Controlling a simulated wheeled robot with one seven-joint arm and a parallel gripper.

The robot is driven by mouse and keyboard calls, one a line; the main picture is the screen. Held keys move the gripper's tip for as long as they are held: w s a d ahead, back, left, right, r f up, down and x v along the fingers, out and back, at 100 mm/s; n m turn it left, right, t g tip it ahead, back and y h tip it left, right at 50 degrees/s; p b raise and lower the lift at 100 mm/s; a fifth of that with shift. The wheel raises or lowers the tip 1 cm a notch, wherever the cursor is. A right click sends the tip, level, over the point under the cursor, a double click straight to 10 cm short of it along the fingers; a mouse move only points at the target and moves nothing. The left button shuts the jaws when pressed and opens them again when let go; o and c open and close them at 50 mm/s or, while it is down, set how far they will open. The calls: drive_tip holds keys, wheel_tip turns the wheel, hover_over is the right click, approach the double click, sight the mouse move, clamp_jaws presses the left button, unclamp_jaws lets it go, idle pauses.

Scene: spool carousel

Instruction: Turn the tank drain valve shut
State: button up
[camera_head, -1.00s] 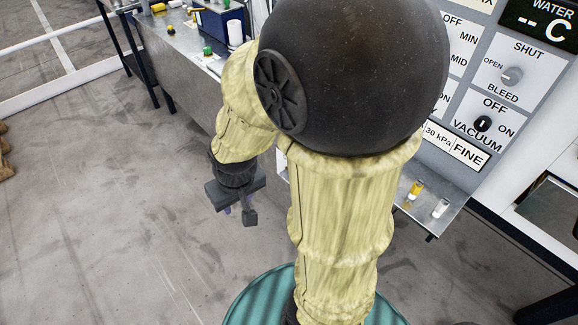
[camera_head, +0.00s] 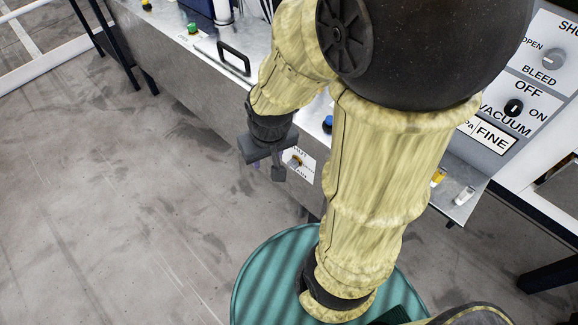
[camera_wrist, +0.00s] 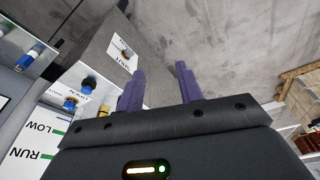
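A small yellow-brown knob (camera_head: 296,161) sits on a white label on the front face of the metal bench, and looks like the drain valve. It also shows in the wrist view (camera_wrist: 125,54), left of and beyond my fingers. The label's words are too small and partly covered to read surely, so its setting is unclear. My gripper (camera_head: 267,166) hangs in front of the bench face, just left of the knob and overlapping its label in the head view. In the wrist view my gripper (camera_wrist: 160,82) has its two purple fingers apart with nothing between them. I see no contact with the knob.
The bench (camera_head: 185,75) carries a black handle (camera_head: 233,59), a green knob (camera_head: 193,28) and a blue knob (camera_head: 327,124). Blue-and-yellow fittings (camera_wrist: 70,103) lie left of my fingers in the wrist view. The floor (camera_head: 120,210) before the bench is clear.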

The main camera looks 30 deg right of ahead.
drive_tip(key=o, duration=0.3)
drive_tip(key=shift+s, duration=0.1)
drive_tip(key=shift+o, duration=1)
drive_tip(key=shift+w+a+f+b, duration=0.1)
drive_tip(key=shift+w+f+b, duration=0.15)
drive_tip(key=shift+f+b, duration=0.1)
drive_tip(key=w+a+f+m+t+h+b, duration=0.2)
drive_tip(key=w+f+m+t+b, duration=0.15)
drive_tip(key=w+f+b, duration=0.65)
drive_tip(key=w+a+f+m+t+h+b, duration=0.15)
drive_tip(key=w+f+m+b, duration=0.45)
drive_tip(key=f, duration=0.6)
wheel_tip(320, 180, down, 11)
drive_tip(key=w+d+m+h+b, duration=0.1)
drive_tip(key=d+m+h+b, duration=0.15)
drive_tip(key=h+b, duration=0.45)
drive_tip(key=s+f+m+g+h+b, duration=0.1)
drive_tip(key=s+f+m+h+b, duration=0.2)
drive_tip(key=s+f+h+b, duration=0.2)
drive_tip(key=shift+s+a+f+m+h+b, duration=0.35)
drive_tip(key=shift+h+b, duration=0.3)
drive_tip(key=shift+b, duration=0.6)
drive_tip(key=shift+d, duration=0.1)
